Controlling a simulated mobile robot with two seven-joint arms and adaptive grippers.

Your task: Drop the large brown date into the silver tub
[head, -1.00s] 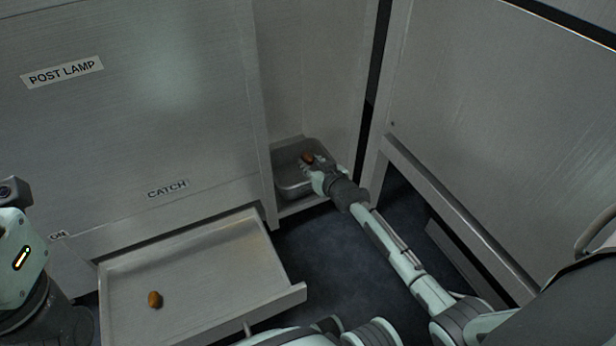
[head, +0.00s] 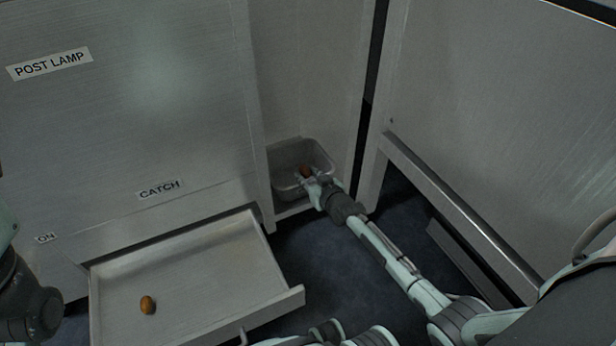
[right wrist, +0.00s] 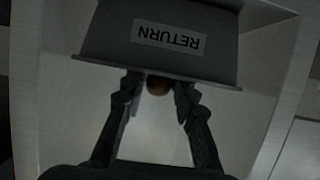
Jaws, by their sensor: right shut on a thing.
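A brown date (head: 305,172) is held between the fingertips of my right gripper (head: 309,180), which is shut on it. In the head view the date shows against the inside of the silver tub (head: 283,185). In the right wrist view the date (right wrist: 158,85) sits between the fingers (right wrist: 157,93), close to the edge of the tub (right wrist: 190,62), which bears an upside-down RETURN label. The date's exact height over the tub is hard to tell. My left gripper is not in view.
A second orange-brown date (head: 147,305) lies in the open catch drawer (head: 215,275) at lower left. The tub stands in a narrow recess with metal walls on both sides. A metal panel with a rail (head: 455,215) stands at right, close to my right arm.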

